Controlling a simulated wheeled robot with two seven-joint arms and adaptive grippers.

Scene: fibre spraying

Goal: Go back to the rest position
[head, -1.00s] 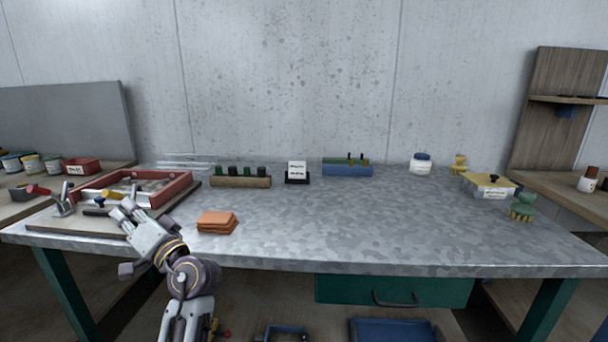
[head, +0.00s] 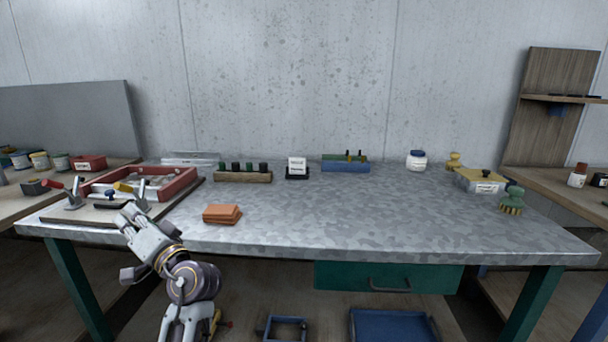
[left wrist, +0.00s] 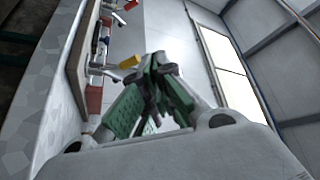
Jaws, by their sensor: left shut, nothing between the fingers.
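My left gripper (head: 132,213) is at the front left edge of the metal table, in front of the wooden board with the red frame and clamps (head: 178,184). In the left wrist view its green-sided fingers (left wrist: 155,75) are shut with nothing between them. The red frame also shows at the left of the left wrist view (left wrist: 93,100), apart from the fingers. My left arm is bent, reaching up from the bottom of the head view. My right gripper is not in view.
An orange stack of cloths (head: 222,213) lies right of my left gripper. The table's middle (head: 350,215) is clear.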

